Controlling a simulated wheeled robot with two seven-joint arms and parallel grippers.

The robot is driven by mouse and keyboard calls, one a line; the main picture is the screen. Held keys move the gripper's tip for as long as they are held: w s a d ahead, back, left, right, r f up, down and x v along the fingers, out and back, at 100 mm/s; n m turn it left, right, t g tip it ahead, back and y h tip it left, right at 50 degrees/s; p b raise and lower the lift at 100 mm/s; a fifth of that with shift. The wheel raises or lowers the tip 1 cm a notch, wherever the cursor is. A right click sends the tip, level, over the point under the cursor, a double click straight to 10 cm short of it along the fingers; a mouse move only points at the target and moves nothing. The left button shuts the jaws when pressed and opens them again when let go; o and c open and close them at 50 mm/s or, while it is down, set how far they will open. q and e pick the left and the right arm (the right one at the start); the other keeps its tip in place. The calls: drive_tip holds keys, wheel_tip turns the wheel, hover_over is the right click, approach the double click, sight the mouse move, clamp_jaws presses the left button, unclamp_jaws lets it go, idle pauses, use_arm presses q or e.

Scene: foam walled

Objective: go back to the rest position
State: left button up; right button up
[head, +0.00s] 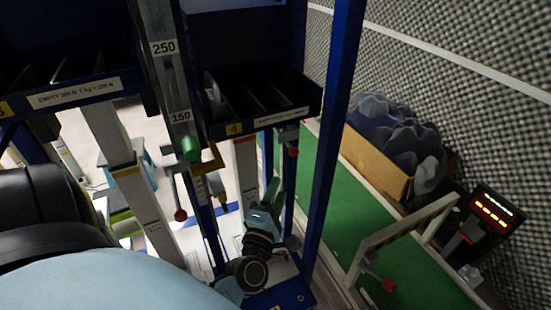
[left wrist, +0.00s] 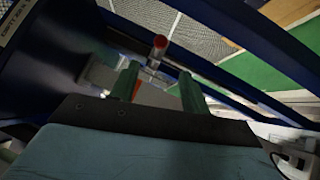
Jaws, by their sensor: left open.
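My left gripper (head: 273,188) is low in the middle of the head view, among the blue posts and below the right bin. Its body is light blue and its fingers are green. In the left wrist view the two green fingers (left wrist: 158,85) stand apart, open, with nothing held between them. A red-ended rod (left wrist: 158,46) shows beyond the fingertips; I cannot tell how far off it is. My right gripper is not in view.
Dark blue bins (head: 265,120) hang above the gripper. A blue post (head: 335,130) stands close on its right. A column marked 250 and 150 (head: 165,70) stands left. A green belt (head: 345,200), cardboard box (head: 378,160) and red-lit display (head: 492,208) are at right.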

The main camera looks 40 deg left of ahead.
use_arm(q)
drive_tip(key=shift+s+d, duration=0.15)
drive_tip(key=shift+s, duration=0.2)
idle(0.3)
drive_tip(key=s+d+f+m+g+h+b, duration=0.1)
drive_tip(key=s+d+f+m+g+h, duration=0.3)
drive_tip(key=f, duration=0.7)
drive_tip(key=s+d+f+m+g+h+b, duration=0.1)
drive_tip(key=d+f+m, duration=0.2)
drive_tip(key=f+m, duration=0.5)
drive_tip(key=s+d+f+m+g+h, duration=0.2)
drive_tip(key=d+f+m+h, duration=0.1)
drive_tip(key=f, duration=1)
drive_tip(key=s+f+m+g, duration=0.3)
drive_tip(key=s+f, duration=0.3)
drive_tip(key=s, duration=0.3)
drive_tip(key=s+a+f+m+g+b, duration=0.1)
drive_tip(key=s+f+m+g, duration=0.3)
drive_tip(key=s, duration=0.5)
drive_tip(key=s+a+f+m+g+b, duration=0.1)
drive_tip(key=s+f+m+g, duration=0.2)
drive_tip(key=s+f, duration=0.6)
drive_tip(key=shift+s+m, duration=0.55)
drive_tip(key=shift+m, duration=0.65)
